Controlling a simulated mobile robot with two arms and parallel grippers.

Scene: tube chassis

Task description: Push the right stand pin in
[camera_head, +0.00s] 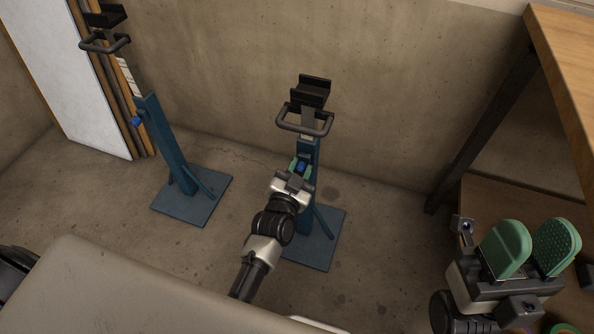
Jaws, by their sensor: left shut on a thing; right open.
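The right stand (307,153) is a blue post on a flat blue base plate (328,238), with a black cradle and a looped handle on top. Its blue pin (301,167) shows at the front of the post. My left gripper (301,166) is shut on this pin, with its green fingers on either side of it. The gripper and arm hide part of the lower post, and how deep the pin sits cannot be seen. My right gripper (532,246) is open and empty at the lower right, well away from the stand.
A similar left stand (168,143), with its own blue pin (136,122), stands near a white panel (65,65). A wooden table (563,45) with dark legs is at the right. A beige surface (120,290) fills the lower left. Bare floor lies between the stands.

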